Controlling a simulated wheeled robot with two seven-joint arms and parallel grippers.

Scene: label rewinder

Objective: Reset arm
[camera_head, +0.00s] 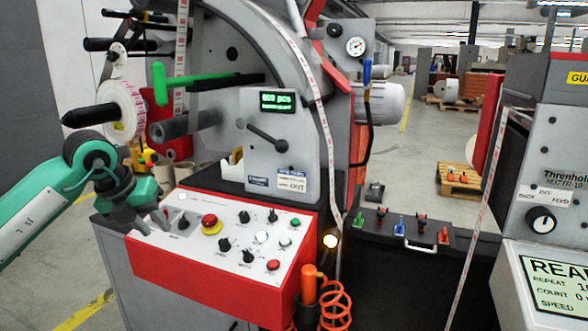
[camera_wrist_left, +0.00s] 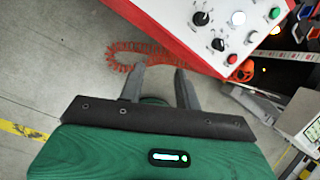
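My left arm (camera_head: 80,185), green and grey, comes in from the left in the head view. Its left gripper (camera_head: 153,222) hangs over the left end of the red and white control panel (camera_head: 215,242). In the left wrist view the two grey fingers of the left gripper (camera_wrist_left: 160,70) are spread apart with nothing between them. The panel (camera_wrist_left: 195,50) shows beyond the fingers there, with the floor below. I cannot tell from these views whether a finger touches the panel. My right arm and gripper are not in view.
The label rewinder (camera_head: 265,150) stands behind the panel, with a label roll (camera_head: 122,108) on its left side. An orange coiled hose (camera_head: 335,298) hangs at the panel's front right. A second machine (camera_head: 545,150) stands at the right. Open floor (camera_head: 430,150) lies behind.

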